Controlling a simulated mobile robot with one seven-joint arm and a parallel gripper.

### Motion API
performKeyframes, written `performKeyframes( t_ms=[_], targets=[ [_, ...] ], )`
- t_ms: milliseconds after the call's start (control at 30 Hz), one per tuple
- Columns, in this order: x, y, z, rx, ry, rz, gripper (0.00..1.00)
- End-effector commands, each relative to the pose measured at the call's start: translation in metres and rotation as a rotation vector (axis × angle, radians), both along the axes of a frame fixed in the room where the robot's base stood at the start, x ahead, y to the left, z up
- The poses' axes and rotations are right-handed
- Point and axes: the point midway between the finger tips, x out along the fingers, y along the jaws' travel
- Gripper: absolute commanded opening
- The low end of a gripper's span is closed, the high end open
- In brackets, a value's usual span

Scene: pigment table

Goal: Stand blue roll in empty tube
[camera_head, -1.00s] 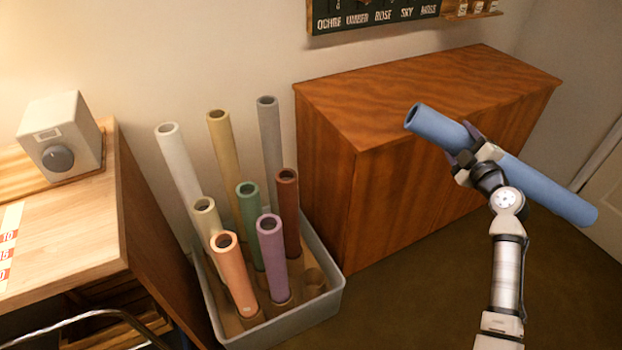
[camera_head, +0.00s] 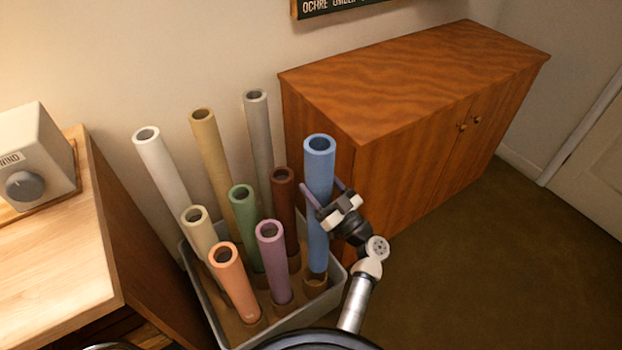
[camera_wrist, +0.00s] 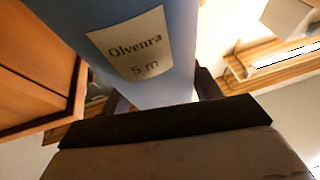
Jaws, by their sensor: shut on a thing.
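The blue roll (camera_head: 319,170) stands upright over the right corner of the grey bin. My gripper (camera_head: 326,192) is shut on it at mid-height, coming from the right. The roll's lower end meets the mouth of a short brown tube (camera_head: 315,285) in the bin; I cannot tell whether it is inside the tube or just above it. In the wrist view the blue roll (camera_wrist: 178,85) fills the space between the fingers, with a cream label (camera_wrist: 131,44) reading "Olvenra 5 m".
The grey bin (camera_head: 213,318) holds several other rolls, including a purple roll (camera_head: 272,262) and a dark red roll (camera_head: 283,205) close by on the left. A wooden cabinet (camera_head: 400,135) stands behind. A wooden bench (camera_head: 60,250) is at the left. The floor at right is clear.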

Motion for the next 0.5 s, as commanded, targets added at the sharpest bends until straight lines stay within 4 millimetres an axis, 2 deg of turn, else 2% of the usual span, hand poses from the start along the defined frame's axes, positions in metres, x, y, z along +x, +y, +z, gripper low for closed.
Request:
performKeyframes(
  t_ms=[200,500],
  targets=[
    [-0.002,0.005,0.004,0.015,0.009,0.003,0.21],
    [-0.001,0.002,-0.009,0.014,0.011,0.003,0.21]
  ],
)
